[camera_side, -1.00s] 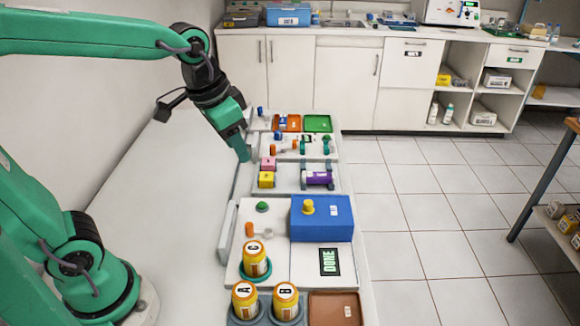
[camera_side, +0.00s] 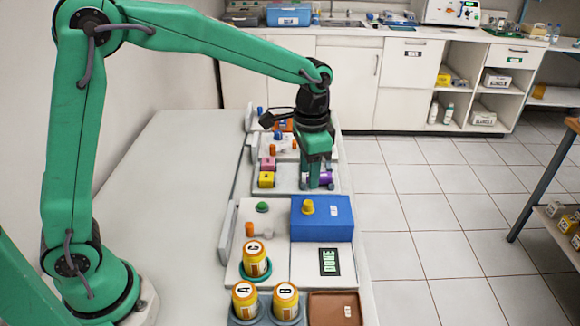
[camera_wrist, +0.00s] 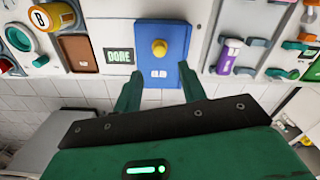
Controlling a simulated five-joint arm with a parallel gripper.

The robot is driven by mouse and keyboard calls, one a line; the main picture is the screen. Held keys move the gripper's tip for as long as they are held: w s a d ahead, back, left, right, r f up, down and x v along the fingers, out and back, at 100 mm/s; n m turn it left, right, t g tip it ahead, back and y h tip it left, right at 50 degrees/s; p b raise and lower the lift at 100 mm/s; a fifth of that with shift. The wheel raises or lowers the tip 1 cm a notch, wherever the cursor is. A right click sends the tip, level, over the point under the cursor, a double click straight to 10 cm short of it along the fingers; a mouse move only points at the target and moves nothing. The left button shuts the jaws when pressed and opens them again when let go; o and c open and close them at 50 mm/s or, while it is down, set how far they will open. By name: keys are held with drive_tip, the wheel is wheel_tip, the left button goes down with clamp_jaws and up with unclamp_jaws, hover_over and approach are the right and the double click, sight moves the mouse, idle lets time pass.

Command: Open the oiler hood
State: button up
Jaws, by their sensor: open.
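The oiler hood appears to be the blue box (camera_side: 335,225) with a yellow knob (camera_side: 308,207) on top. It sits closed on the near white panel. In the wrist view, the blue lid (camera_wrist: 163,68) and its yellow knob (camera_wrist: 159,48) show beyond my fingers, roughly between them. My gripper (camera_side: 315,184) is open and empty. In the side view it is behind the blue box, in front of the purple cylinder, which it partly hides. The fingertips (camera_wrist: 160,80) look apart from the box. I cannot tell their exact height over the panel.
Yellow jars (camera_side: 255,260) marked with letters stand at the near left. A DONE plate (camera_side: 330,262) lies in front of the box. A brown tray (camera_side: 333,309) is nearest. The panel's right side is open floor.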

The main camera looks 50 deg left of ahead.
sight(309, 202)
drive_tip(key=shift+f, duration=0.25)
drive_tip(key=shift+f, duration=3.8)
clamp_jaws()
